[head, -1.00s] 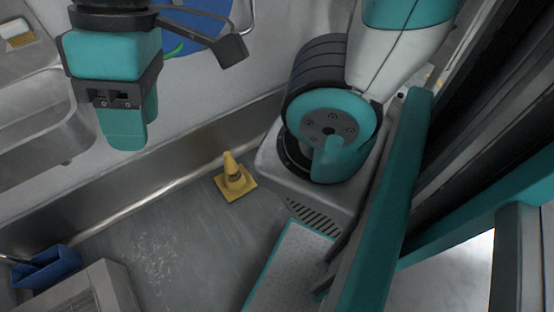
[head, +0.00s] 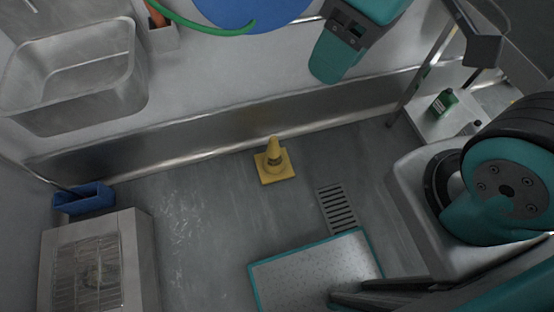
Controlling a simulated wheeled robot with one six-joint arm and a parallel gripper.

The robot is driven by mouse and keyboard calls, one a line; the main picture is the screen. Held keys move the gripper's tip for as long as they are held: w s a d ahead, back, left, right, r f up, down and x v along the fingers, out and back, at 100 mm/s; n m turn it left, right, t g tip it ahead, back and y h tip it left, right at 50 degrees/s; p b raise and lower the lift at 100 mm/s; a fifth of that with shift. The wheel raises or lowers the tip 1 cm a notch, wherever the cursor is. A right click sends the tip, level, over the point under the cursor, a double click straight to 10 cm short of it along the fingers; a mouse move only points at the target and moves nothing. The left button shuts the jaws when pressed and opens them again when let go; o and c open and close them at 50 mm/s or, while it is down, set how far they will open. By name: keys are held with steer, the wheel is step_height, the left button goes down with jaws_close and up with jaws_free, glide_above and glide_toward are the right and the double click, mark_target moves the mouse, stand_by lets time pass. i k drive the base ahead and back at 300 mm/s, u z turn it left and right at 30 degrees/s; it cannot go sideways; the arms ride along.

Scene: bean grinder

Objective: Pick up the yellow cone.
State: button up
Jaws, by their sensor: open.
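The yellow cone (head: 274,161) stands upright on its square base on the grey metal floor, just in front of the low wall ledge. Nothing covers it. My gripper (head: 328,68), teal with a dark middle band, hangs at the upper right of the cone in the picture. It is seen from the side, so the gap between its fingers is hidden. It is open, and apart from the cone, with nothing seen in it.
A metal sink (head: 75,80) is at upper left. A blue bin (head: 83,198) and a metal box (head: 98,265) stand at left. A small table (head: 430,122) holds a green bottle (head: 444,101).

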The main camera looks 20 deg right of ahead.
mark_target(275, 164)
steer(key=u, duration=0.5)
steer(key=k, duration=0.55)
steer(key=u, duration=0.75)
steer(key=i, duration=1.45)
steer(key=z, duration=0.85)
